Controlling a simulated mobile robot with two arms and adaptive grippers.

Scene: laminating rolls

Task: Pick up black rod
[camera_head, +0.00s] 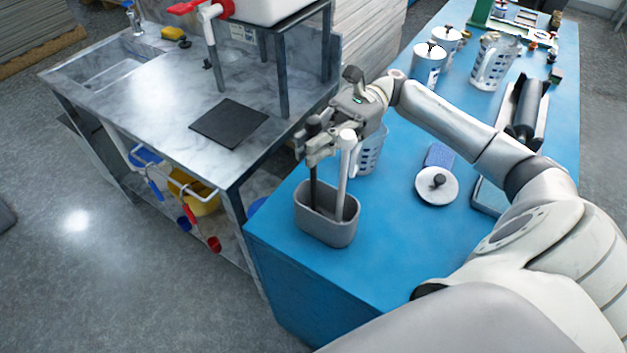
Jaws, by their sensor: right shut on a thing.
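The black rod (313,185) stands upright with its lower end inside a grey oval holder (327,236) at the front left corner of the blue table. A white rod (343,180) with a round white top stands beside it in the same holder. My right gripper (314,150) is at the upper part of the black rod, just below its dark top, and is shut on it. The white rod stands close to the gripper's fingers. The rods' lower ends are hidden by the holder wall. My left gripper is not in view.
A clear measuring jug (372,155) stands behind the holder. A white round lid (437,187) lies on the blue table (385,250) to the right. A metal sink counter (165,95) with a dark mat (229,123) stands left, across a narrow gap.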

